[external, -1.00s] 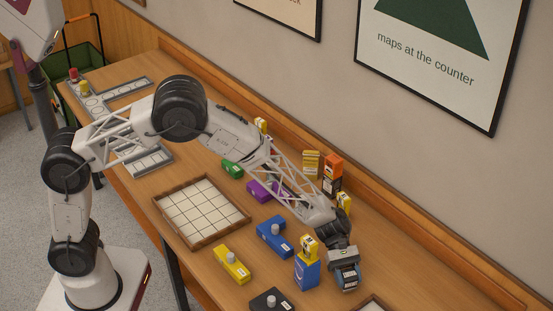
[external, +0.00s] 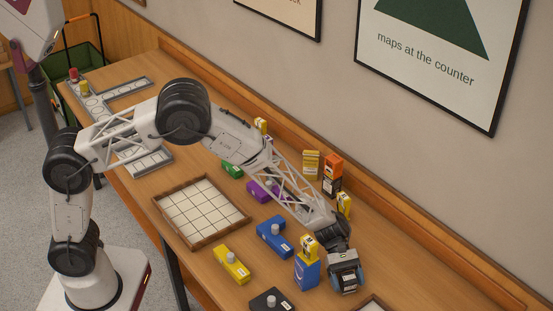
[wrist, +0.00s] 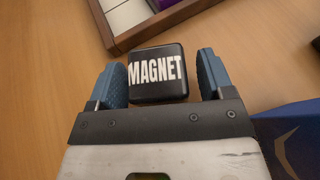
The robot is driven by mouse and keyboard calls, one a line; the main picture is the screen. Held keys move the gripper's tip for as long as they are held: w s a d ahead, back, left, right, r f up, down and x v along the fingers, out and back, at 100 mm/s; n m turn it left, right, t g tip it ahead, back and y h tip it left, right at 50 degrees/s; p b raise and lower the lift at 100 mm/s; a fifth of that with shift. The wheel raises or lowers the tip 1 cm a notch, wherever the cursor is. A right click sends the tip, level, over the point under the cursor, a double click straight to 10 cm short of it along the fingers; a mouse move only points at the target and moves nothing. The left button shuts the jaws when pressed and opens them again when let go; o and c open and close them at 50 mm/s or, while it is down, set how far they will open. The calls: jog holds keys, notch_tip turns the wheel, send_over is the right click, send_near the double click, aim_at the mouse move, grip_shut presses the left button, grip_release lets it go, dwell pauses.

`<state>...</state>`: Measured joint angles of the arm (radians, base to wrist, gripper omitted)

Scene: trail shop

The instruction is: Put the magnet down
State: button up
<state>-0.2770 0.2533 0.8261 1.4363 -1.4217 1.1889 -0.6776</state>
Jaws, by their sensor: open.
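The magnet (wrist: 158,72) is a black, rounded block with the white word MAGNET on top. In the wrist view it sits between the two blue fingers of my gripper (wrist: 163,80), above the wooden counter. The fingers are spread apart, with a gap at the right finger; the left one is very close to the magnet's side. In the external view my gripper (external: 347,283) is low over the counter, right of a blue box (external: 307,273), and mostly hides the magnet.
A wooden tray with a white grid (external: 202,210) lies further left. Blue (external: 275,238), yellow (external: 231,265) and black (external: 270,301) knobbed pieces lie nearby.

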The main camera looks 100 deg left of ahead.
jog(key=shift+r, duration=0.1)
jog(key=shift+a+r, duration=0.1)
jog(key=v, duration=1.1)
jog(key=shift+s+a+r, duration=0.15)
jog(key=shift+s+a, duration=0.1)
jog(key=shift+r, duration=0.1)
dwell(0.4)
